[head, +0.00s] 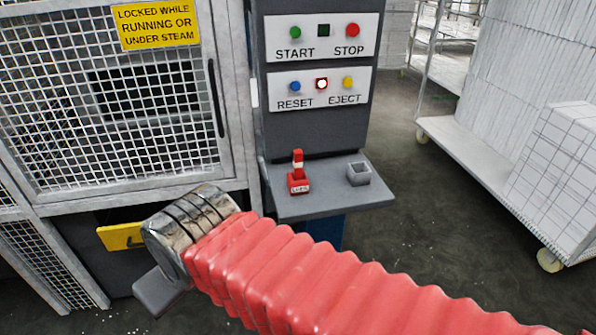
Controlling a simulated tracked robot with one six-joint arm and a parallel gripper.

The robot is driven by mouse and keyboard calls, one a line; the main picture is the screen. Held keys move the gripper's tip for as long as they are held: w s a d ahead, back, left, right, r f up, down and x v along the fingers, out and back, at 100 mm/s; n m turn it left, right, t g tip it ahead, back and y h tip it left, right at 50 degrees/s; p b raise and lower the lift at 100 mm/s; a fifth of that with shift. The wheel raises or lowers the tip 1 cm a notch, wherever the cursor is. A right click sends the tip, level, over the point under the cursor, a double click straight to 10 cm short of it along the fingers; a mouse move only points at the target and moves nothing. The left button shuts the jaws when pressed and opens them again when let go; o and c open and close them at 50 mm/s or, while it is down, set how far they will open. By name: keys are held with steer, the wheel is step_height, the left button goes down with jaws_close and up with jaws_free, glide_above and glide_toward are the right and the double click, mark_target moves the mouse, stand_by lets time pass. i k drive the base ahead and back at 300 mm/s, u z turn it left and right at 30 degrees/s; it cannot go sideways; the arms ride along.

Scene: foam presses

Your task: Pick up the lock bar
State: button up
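A red piece that looks like the lock bar (298,178) stands upright on the small grey shelf (325,202) below the control panel. It has a block-like base with a pale label and a narrower upright part with a white band. My gripper (160,292) is at the lower left, to the left of the shelf and apart from the red piece. Only a grey part of it shows past the shiny metal wrist, and its fingertips cannot be made out. Nothing is seen held in it.
A small grey open-topped holder (358,174) sits at the shelf's right. The control panel (318,80) rises behind. A mesh guard door (110,110) with a yellow sign (155,24) stands left. A yellow piece (121,236) is low at left. A wheeled rack (470,150) is at right.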

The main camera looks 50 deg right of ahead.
mark_target(297, 155)
steer(key=z, duration=0.05)
steer(key=i, duration=0.95)
steer(key=u, duration=0.1)
